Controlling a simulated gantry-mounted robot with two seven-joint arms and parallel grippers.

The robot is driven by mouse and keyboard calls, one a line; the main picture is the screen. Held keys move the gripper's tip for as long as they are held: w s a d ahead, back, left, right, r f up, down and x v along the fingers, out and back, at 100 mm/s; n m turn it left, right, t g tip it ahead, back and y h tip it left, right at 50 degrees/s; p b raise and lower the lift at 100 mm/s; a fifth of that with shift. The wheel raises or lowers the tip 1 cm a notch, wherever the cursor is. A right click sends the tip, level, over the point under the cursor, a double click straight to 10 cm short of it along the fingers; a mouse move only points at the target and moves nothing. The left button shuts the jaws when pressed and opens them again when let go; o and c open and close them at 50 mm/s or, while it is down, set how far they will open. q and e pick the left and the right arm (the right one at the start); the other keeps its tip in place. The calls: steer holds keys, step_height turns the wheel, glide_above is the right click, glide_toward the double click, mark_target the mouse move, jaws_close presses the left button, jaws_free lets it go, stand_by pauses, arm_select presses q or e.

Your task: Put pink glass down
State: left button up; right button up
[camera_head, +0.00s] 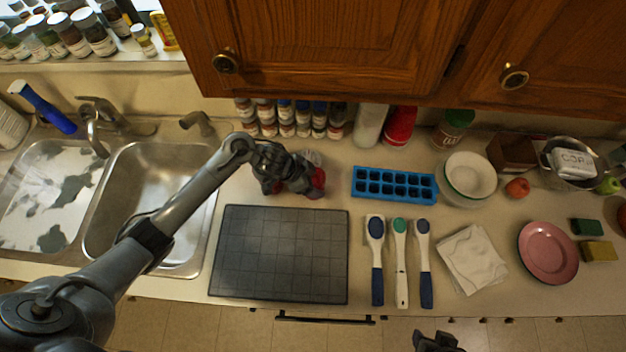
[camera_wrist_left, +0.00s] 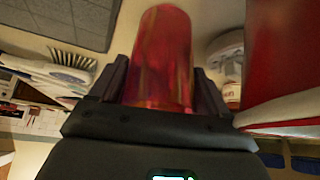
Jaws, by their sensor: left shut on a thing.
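The pink glass (camera_wrist_left: 163,58) looks red and translucent in the left wrist view and stands between the two fingers of my left gripper (camera_wrist_left: 165,90). The fingers are shut on its sides. In the head view my left gripper (camera_head: 298,178) is over the counter behind the dark grid mat, and only a red part of the glass (camera_head: 318,180) shows past it. I cannot tell whether the glass touches the counter. My right gripper (camera_head: 437,342) shows only partly at the bottom edge, and its jaw state is unclear.
The dark grid mat (camera_head: 280,255) is bare. Spice jars (camera_head: 287,118) and a red bottle (camera_head: 400,126) stand behind. A blue ice tray (camera_head: 394,186) lies to the right, with several brushes (camera_head: 400,260) in front. The sink (camera_head: 150,200) is left.

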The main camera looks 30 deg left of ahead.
arm_select(q)
steer(key=shift+f, duration=0.15)
steer(key=o, duration=1.1)
steer(key=shift+o, duration=0.2)
steer(key=shift+r, duration=0.3)
steer(key=v, duration=1)
steer(key=s+d+n+t+y, duration=0.1)
steer(key=s+d+n+t, duration=0.2)
steer(key=d, duration=0.4)
steer(key=s+a+f+n+g+y, duration=0.1)
steer(key=s+a+n+g, duration=0.1)
steer(key=s, duration=0.7)
steer(key=s+a+f+n+g+y, duration=0.1)
steer(key=s+a+n+g+y, duration=0.1)
steer(key=s, duration=0.7)
steer(key=shift+a+f+y+p, duration=0.25)
steer(key=shift+a+y+p, duration=0.05)
steer(key=shift+p, duration=0.15)
